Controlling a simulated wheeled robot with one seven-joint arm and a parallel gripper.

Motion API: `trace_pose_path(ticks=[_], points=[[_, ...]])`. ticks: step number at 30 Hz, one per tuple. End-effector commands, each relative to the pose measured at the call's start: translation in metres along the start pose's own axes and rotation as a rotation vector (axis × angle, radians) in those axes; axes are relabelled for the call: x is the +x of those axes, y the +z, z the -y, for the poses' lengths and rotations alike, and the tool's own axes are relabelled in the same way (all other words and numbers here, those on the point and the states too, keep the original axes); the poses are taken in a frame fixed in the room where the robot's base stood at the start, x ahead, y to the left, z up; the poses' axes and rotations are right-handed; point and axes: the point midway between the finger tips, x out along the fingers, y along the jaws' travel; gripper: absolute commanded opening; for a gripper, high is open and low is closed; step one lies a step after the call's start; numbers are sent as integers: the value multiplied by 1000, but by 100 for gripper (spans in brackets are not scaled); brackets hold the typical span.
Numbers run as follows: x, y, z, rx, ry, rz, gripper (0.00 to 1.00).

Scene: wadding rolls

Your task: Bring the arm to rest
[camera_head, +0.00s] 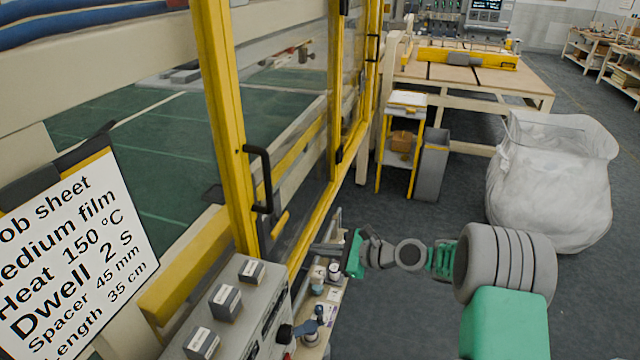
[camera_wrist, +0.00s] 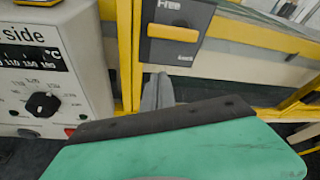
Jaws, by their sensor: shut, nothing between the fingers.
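My arm, grey and green, comes in from the lower right in the head view and reaches left toward the yellow-framed machine. My gripper (camera_head: 318,247) is shut and empty, with its fingers beside the yellow frame and above a small shelf. In the wrist view the grey fingertips of my gripper (camera_wrist: 157,90) are together, in front of the yellow frame and just below a grey latch plate with a yellow handle (camera_wrist: 174,33) marked "Free". I cannot tell whether the fingers touch the frame.
A control box (camera_head: 235,305) with knobs stands left of my gripper; its dial (camera_wrist: 42,104) shows in the wrist view. Small bottles stand on a shelf (camera_head: 312,322) below. A job sheet (camera_head: 75,255) is at left. A white bag (camera_head: 550,185) stands right.

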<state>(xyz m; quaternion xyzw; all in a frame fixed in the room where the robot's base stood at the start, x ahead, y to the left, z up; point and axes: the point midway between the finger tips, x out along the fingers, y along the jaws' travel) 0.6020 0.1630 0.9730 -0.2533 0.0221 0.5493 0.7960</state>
Motion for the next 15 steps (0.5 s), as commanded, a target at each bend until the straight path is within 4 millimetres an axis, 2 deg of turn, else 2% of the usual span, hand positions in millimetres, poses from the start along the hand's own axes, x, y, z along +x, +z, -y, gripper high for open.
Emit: trace_pose_path(ticks=[2, 4, 5, 7, 8, 9, 12, 14, 15], points=[[0, -1, -2, -117, 9, -2, 0], [0, -5, -13, -308, 57, -10, 0], [-1, -13, -20, -405, 90, -29, 0], [-5, -45, -40, -628, 199, -91, 0], [-9, -62, -56, -704, 261, -116, 0], [-16, -85, -79, -787, 353, -142, 0], [-43, -129, -135, -929, 578, -167, 0], [-67, -145, -164, -999, 717, -167, 0], [-88, -150, -182, -1042, 814, -164, 0]])
